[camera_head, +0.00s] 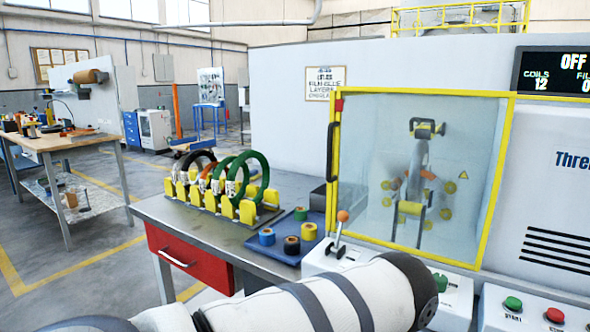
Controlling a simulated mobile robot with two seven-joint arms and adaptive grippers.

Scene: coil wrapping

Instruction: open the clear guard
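The clear guard (370,135) is a see-through panel in a yellow frame on the front of the white machine. It looks shut over the opening. Its black handle (331,152) is on the left edge, with a small red block at the top left corner. Behind the panel, the wrapping head (424,150) shows hazily with several yellow rollers. One of my arms, white with dark bands, crosses the bottom of the view, below the guard and apart from it in the picture. Neither gripper shows.
A grey bench (190,220) left of the machine holds a rack of several coils (245,180) and a blue tray (285,246) with small rolls. An orange-knobbed lever (342,222) stands below the guard. Green and red buttons (554,315) are bottom right. A display (560,72) reads OFF.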

